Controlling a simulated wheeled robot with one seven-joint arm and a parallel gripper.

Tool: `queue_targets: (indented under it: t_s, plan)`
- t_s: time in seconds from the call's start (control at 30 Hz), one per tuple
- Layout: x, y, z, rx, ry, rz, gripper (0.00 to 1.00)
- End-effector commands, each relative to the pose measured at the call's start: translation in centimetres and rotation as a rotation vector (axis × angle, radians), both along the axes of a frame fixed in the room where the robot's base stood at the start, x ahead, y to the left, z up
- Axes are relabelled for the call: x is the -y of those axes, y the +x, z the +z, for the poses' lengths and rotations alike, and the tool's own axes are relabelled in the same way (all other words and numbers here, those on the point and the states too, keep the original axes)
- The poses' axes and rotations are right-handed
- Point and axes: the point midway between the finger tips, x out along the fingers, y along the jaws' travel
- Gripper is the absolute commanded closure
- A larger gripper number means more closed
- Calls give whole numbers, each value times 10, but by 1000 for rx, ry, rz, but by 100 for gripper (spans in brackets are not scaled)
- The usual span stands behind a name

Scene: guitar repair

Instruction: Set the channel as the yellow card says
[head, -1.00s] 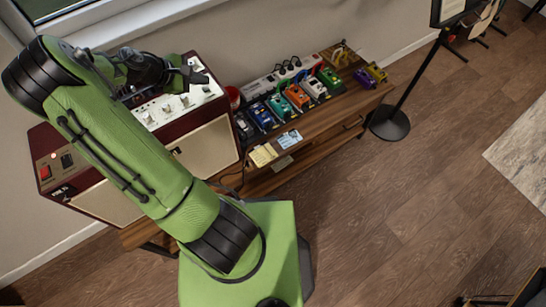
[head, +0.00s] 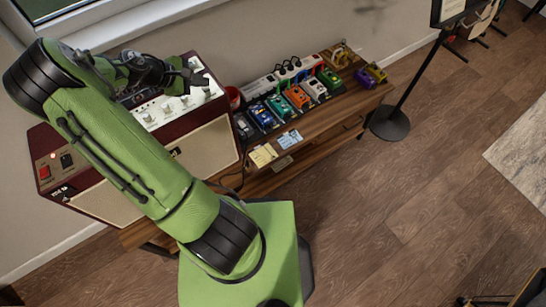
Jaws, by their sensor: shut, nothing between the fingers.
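The amplifier (head: 205,148) is a dark red box with a cream front, standing at the left end of the wooden bench. Its pale control panel (head: 145,114) carries several knobs and is partly covered by my arm. A red switch (head: 45,172) and a black switch (head: 66,160) show at its left end. My gripper (head: 197,78) is shut and empty, above the right end of the panel; I cannot tell whether it touches anything. The yellow card (head: 262,156) lies at the bench's front edge, its writing too small to read.
Several coloured pedals (head: 280,107) stand in a row on the bench (head: 318,124), right of the amplifier. A power strip (head: 282,72) lies behind them. A blue-white card (head: 289,140) lies beside the yellow one.

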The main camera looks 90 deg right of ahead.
Motion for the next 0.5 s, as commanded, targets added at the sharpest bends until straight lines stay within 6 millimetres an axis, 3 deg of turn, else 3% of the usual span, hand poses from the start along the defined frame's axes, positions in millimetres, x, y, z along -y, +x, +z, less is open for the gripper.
queue_targets:
  t_s: [0.13,0.5]
  plan:
    - [0,0,12,0,1,1,100]
    - [0,0,17,0,0,0,100]
